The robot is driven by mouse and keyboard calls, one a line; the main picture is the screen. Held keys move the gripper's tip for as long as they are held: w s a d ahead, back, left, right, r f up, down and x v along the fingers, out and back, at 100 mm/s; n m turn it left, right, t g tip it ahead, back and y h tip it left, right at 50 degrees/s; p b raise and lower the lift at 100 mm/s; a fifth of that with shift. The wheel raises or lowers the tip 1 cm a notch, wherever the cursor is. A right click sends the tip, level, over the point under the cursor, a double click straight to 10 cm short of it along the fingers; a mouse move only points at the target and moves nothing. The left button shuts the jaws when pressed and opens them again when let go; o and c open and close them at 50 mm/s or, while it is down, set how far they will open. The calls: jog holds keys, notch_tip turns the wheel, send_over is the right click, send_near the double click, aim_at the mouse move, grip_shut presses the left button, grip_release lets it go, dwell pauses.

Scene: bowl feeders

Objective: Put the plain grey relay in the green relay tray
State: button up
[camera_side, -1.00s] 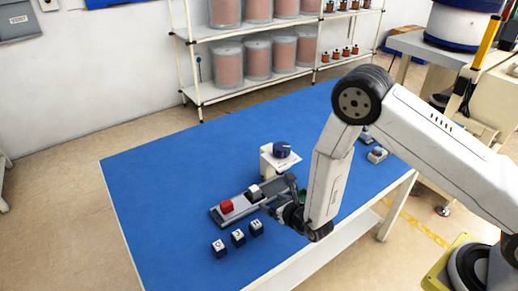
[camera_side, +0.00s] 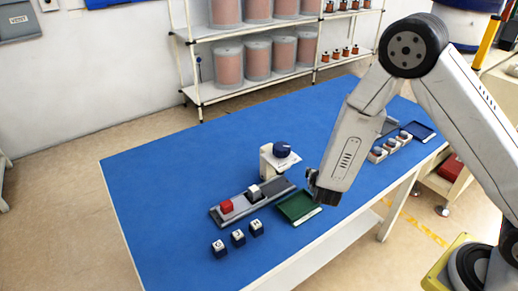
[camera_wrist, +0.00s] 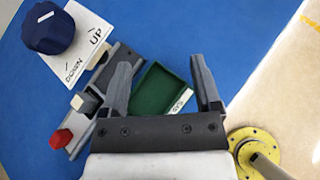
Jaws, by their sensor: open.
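The green relay tray (camera_side: 297,207) lies on the blue table, right of a grey rail. No relay shows in its visible part. In the wrist view the green tray (camera_wrist: 154,90) appears between and beyond my fingers, with a white label on its edge. My gripper (camera_wrist: 163,80) is open, with nothing between its fingertips. In the side view my gripper (camera_side: 311,188) hangs above the right side of the tray. Several small relay-like blocks (camera_side: 390,146) stand in a row at the right. I cannot tell which is the plain grey relay.
The grey rail (camera_side: 237,206) carries a red block (camera_side: 226,206) and a pale block (camera_side: 254,191). A white box with a blue knob (camera_side: 281,149) stands behind it. A dark blue tray (camera_side: 419,131) is at the far right. The left table is clear.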

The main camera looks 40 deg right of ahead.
jog(key=s+d+r+m+g, duration=0.2)
jog(key=s+m+g, duration=0.2)
jog(key=s+m, duration=0.1)
jog(key=s+d+r+m+g, duration=0.2)
jog(key=s+m+g, duration=0.1)
jog(key=s+m, duration=0.25)
jog(key=s+a+r+m+y, duration=0.4)
jog(key=a+r+m+y, duration=0.2)
jog(key=m, duration=0.9)
jog(key=shift+s+a+t+y, duration=0.15)
jog(key=shift+a+t+y, duration=0.3)
jog(key=shift+y, duration=0.65)
jog(key=shift+o, duration=0.5)
jog(key=shift+r, duration=0.15)
